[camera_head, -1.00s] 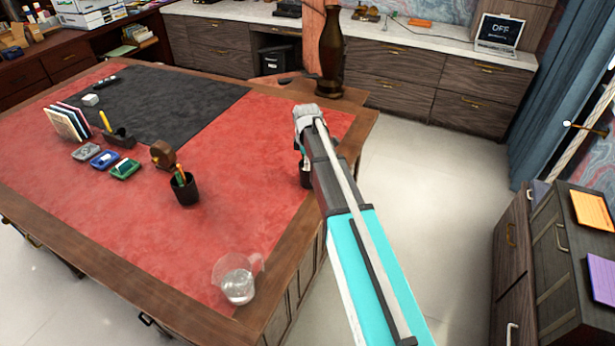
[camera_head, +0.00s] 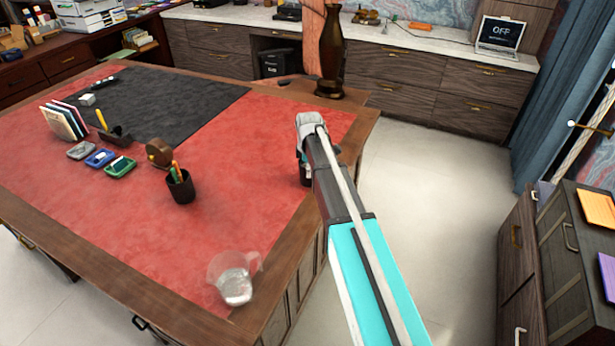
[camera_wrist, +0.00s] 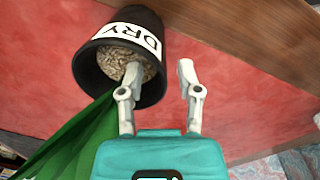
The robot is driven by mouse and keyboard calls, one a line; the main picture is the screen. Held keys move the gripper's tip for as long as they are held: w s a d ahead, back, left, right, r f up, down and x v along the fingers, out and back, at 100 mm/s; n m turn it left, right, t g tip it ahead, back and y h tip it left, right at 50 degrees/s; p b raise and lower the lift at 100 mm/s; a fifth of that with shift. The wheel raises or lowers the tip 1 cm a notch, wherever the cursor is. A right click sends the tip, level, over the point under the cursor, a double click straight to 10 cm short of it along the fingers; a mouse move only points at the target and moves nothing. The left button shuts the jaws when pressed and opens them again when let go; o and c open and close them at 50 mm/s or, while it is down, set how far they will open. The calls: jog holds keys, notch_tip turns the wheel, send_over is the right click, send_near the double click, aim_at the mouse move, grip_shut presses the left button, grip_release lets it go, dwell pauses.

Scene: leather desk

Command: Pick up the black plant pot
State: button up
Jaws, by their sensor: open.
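The black plant pot (camera_wrist: 88,68) is at the upper left of the wrist view, with a white "DRY" label and pebbly brown filling. A green leaf-like shape (camera_wrist: 75,140) extends from its mouth to the lower left. In the head view, the pot (camera_head: 304,174) is mostly hidden behind my arm, near the desk's right edge. My gripper (camera_wrist: 159,68) is open and empty. Its left finger overlaps the pot's mouth in the wrist view, and its right finger is outside the pot. I cannot tell whether the left finger is inside or touches the pot.
The red-topped desk (camera_head: 235,180) also holds a black pencil cup (camera_head: 181,188), a clear jug (camera_head: 236,284) at the front, and a tall dark vase (camera_head: 331,55) at the back corner. Small trays (camera_head: 100,158) and card holders stand left. Open floor lies right of the desk.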

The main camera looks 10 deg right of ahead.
dwell(0.5)
grip_shut()
